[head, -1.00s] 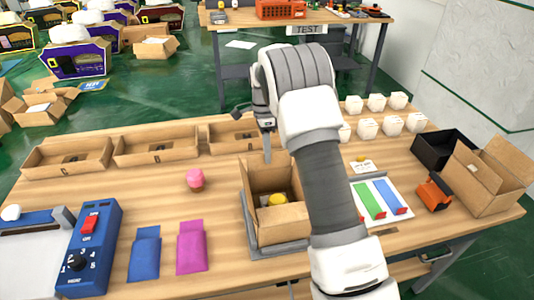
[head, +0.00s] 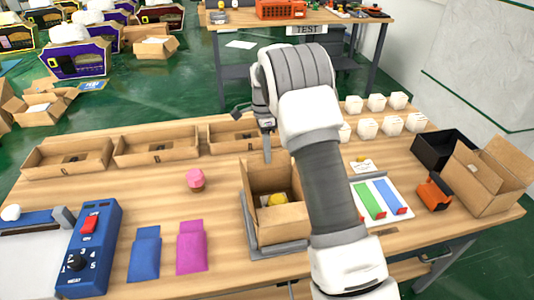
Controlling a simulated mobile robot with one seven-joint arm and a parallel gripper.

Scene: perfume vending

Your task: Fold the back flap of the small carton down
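The small carton (head: 282,222) stands open on a grey plate (head: 258,247) at the middle of the table, with a yellow item (head: 276,199) inside. Its back flap (head: 258,170) appears to stand up at the carton's rear, partly hidden by my arm. My gripper (head: 267,154) points down just behind and above the carton's back edge. One finger shows; the rest is hidden behind my wrist, so its opening cannot be judged. I cannot tell whether the finger touches the flap.
Shallow cardboard trays (head: 157,148) line the table's back left. A pink cupcake-shaped item (head: 196,180) stands left of the carton. A blue switch box (head: 90,250) is at the front left. White cups (head: 368,128), a black bin (head: 440,150) and a larger open box (head: 488,180) are at right.

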